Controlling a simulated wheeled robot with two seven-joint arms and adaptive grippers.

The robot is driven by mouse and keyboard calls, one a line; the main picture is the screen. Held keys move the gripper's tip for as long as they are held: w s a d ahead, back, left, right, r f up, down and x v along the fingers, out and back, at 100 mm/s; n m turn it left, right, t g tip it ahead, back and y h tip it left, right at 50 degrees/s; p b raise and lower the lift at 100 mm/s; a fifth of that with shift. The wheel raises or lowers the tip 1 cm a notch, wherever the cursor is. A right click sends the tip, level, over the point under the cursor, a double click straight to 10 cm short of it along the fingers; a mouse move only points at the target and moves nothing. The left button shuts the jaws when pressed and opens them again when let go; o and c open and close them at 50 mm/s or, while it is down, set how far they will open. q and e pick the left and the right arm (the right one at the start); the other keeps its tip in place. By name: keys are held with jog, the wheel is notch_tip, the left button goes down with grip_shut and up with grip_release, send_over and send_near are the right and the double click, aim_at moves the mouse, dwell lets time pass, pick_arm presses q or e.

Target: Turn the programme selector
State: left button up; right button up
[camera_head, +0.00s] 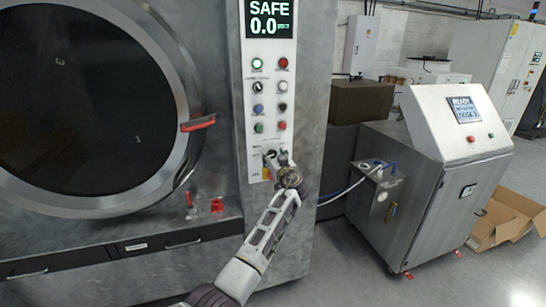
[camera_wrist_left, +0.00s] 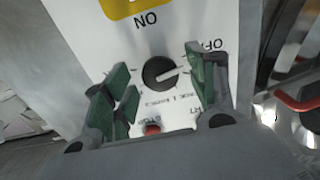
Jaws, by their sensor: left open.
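A round black selector knob (camera_wrist_left: 160,72) with a white pointer mark sits on the white panel in the left wrist view. Its mark points right and slightly up in that picture. My left gripper (camera_wrist_left: 158,66) is open, with its green-padded fingers on either side of the knob. A gap shows between knob and fingers; I cannot tell how far the tips are from the panel. In the head view my left gripper (camera_head: 279,160) is at the lower part of the control panel (camera_head: 257,150) and partly covers it. My right gripper is not in view.
Buttons and switches, including a black-handled switch (camera_head: 257,87), line the panel above. A yellow label (camera_wrist_left: 125,6) and a red button (camera_wrist_left: 152,128) are close to the knob. The round door (camera_head: 80,100) with its red handle (camera_head: 198,124) is left. A steel cabinet (camera_head: 425,205) stands right.

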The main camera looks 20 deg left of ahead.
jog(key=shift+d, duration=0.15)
pick_arm(q)
jog(key=shift+c, duration=0.8)
jog(key=c, duration=0.9)
jog(key=shift+o, duration=0.2)
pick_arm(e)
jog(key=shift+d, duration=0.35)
